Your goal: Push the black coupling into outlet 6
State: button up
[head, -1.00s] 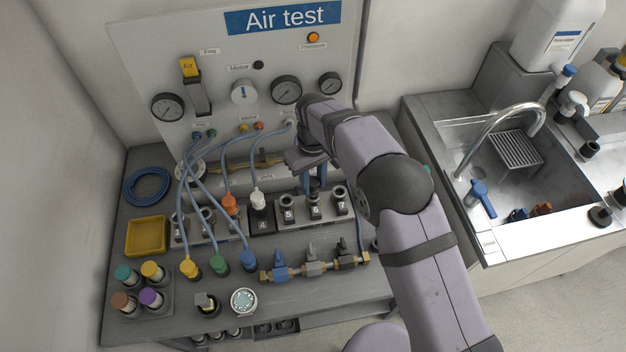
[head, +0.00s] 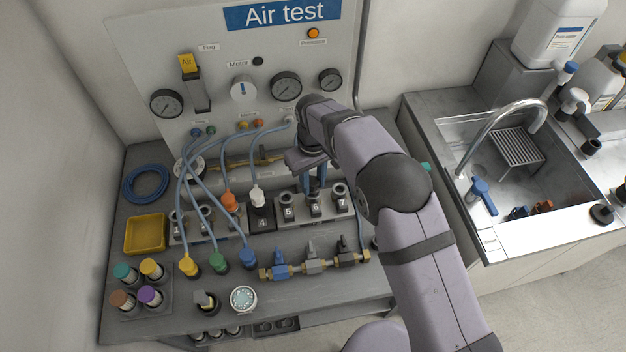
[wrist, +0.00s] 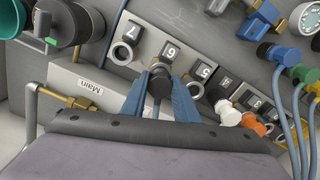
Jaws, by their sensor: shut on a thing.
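My gripper (wrist: 160,100) is shut on the black coupling (wrist: 158,88), which sits between its two blue fingers in the wrist view. The coupling is at outlet 6 (wrist: 160,68), lined up with its metal ring and overlapping it in the picture; I cannot tell how deep it sits. In the head view, my gripper (head: 314,180) is right above outlet 6 (head: 315,207), and the coupling is mostly hidden by the fingers.
Outlets 5 (head: 288,213) and 7 (head: 341,203) stand empty on either side. A white coupling (head: 257,196) stands in outlet 4, with an orange coupling (head: 229,200) beside it. Brass valves (head: 313,262) lie in front. Blue hoses (head: 213,190) hang at the left.

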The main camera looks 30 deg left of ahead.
jog(key=shift+f+b, duration=0.35)
jog(key=shift+f, duration=0.35)
jog(key=o, duration=1.2)
jog(key=shift+c, duration=0.2)
jog(key=shift+r, duration=0.2)
jog(key=shift+r+b, duration=1.25)
jog(key=shift+r, duration=2.3)
